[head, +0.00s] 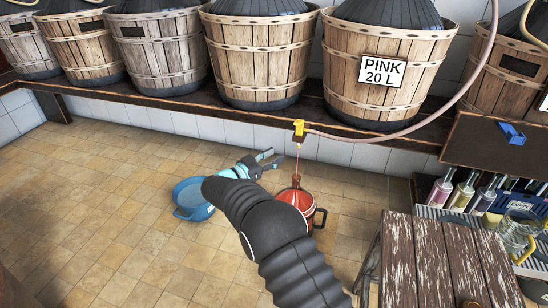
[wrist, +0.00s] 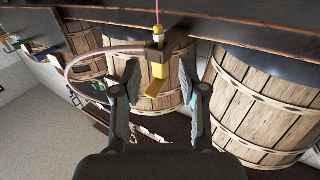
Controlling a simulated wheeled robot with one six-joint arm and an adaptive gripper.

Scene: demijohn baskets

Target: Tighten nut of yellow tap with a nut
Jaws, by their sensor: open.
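The yellow tap (head: 299,130) hangs at the shelf's front edge, on the end of a pinkish hose. In the wrist view the tap (wrist: 158,70) appears upside down, with a brown body, a yellow tab and a yellow collar at its outlet; I cannot tell for sure which part is the nut. A thin pink stream (head: 297,160) runs from the tap towards the red jug (head: 295,198). My gripper (head: 271,158) is open and empty, below and left of the tap. In the wrist view the tap shows between the spread fingers (wrist: 160,88), apparently beyond them, with no contact visible.
Wooden-slat baskets (head: 260,55) stand on the dark shelf (head: 230,112), one labelled PINK 20 L (head: 381,71). A blue basin (head: 192,199) is on the tiled floor. A worn wooden table (head: 445,262) and a crate of bottles (head: 465,195) are at right.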

